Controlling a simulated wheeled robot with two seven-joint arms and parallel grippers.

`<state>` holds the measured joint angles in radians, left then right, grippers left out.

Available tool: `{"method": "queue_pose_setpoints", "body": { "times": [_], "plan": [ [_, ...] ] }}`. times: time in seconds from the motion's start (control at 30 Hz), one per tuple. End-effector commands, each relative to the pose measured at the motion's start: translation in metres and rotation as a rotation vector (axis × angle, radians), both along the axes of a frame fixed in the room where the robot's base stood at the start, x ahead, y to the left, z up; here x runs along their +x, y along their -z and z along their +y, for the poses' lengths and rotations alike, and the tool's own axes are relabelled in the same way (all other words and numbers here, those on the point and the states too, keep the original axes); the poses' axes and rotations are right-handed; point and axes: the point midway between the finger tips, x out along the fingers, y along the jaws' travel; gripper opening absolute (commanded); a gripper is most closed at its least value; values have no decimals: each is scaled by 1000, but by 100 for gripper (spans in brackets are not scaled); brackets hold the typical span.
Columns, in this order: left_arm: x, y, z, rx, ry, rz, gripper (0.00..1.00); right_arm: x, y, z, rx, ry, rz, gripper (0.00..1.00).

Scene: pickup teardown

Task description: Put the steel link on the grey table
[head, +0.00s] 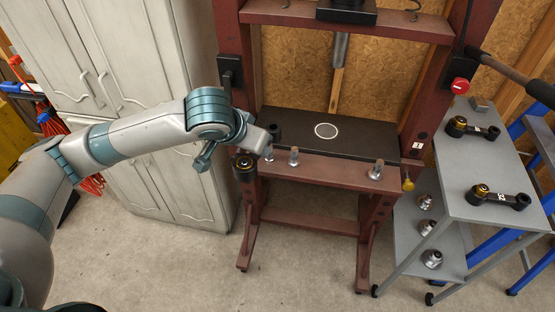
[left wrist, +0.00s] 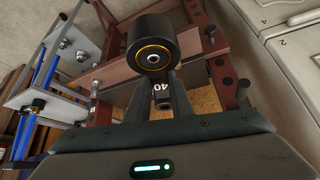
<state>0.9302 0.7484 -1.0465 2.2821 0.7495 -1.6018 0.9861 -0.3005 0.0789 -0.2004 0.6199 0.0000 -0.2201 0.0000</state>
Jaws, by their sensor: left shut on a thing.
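My left gripper (head: 262,148) is shut on a dark link with a round, gold-ringed end (head: 245,166), held at the left front corner of the red press frame. In the left wrist view this link (left wrist: 154,45) has a black round end with a gold ring, and the number 40 shows on its bar between the fingers (left wrist: 158,95). Its far end is mostly hidden there. The grey table (head: 485,160) stands at the right, apart from the gripper. Two similar black links lie on it, an upper one (head: 478,128) and a lower one marked 32 (head: 500,197). My right gripper is not in view.
The red press frame (head: 330,168) has a black plate (head: 375,140) with a white ring, and upright pins stand on its front beam. Several metal parts sit on the table's lower shelf (head: 452,262). White cabinets (head: 120,60) stand behind my left arm. Bare table surface shows between the links.

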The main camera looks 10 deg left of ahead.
Motion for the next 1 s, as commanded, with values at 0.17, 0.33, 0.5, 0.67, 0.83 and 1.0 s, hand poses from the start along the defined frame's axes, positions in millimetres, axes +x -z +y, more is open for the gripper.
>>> {"method": "queue_pose_setpoints", "body": {
  "times": [0.17,0.33,0.5,0.67,0.83,1.0],
  "plan": [
    [-8,-15,22,-2,-169,-7,0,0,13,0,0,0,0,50],
    [-13,-23,34,-2,-258,-4,0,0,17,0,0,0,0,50],
    [-15,-25,37,-2,-282,-1,0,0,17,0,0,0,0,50],
    [-15,-25,36,-2,-280,-1,0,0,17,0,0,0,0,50],
    [-15,-25,36,-3,-280,-1,0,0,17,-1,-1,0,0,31],
    [-15,-25,36,-3,-280,-1,0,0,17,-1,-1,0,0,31]
  ]
}}
